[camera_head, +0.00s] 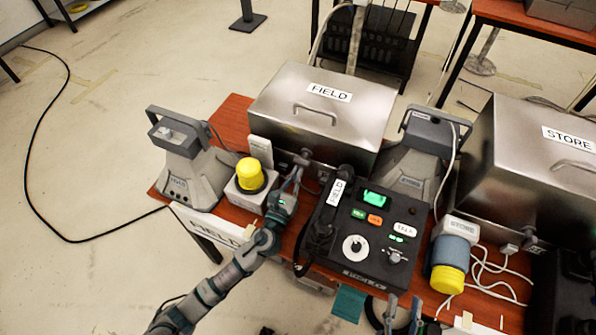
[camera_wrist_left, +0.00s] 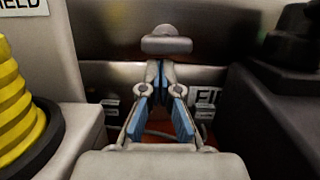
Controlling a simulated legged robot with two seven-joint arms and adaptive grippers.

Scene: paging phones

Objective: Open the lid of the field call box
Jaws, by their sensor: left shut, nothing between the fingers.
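The field call box (camera_head: 268,98) is a brushed-metal box labelled FIELD, with a handle (camera_head: 315,113) on its closed lid. A rounded grey knob sticks out low on its front; it shows in the left wrist view (camera_wrist_left: 166,41) just beyond my fingertips. My left gripper (camera_head: 298,166) is at the front of the box. In the left wrist view its fingers (camera_wrist_left: 160,68) are together and empty, just below the knob; I cannot tell whether they touch it. My right gripper (camera_head: 404,305) is at the bottom edge with its fingers apart, before the black console.
A yellow button (camera_head: 250,174) on a grey base stands left of my left gripper. The black FIELD phone console (camera_head: 372,265) is to its right. Grey horn units (camera_head: 190,175) flank the box. A STORE box (camera_head: 520,185) stands at right.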

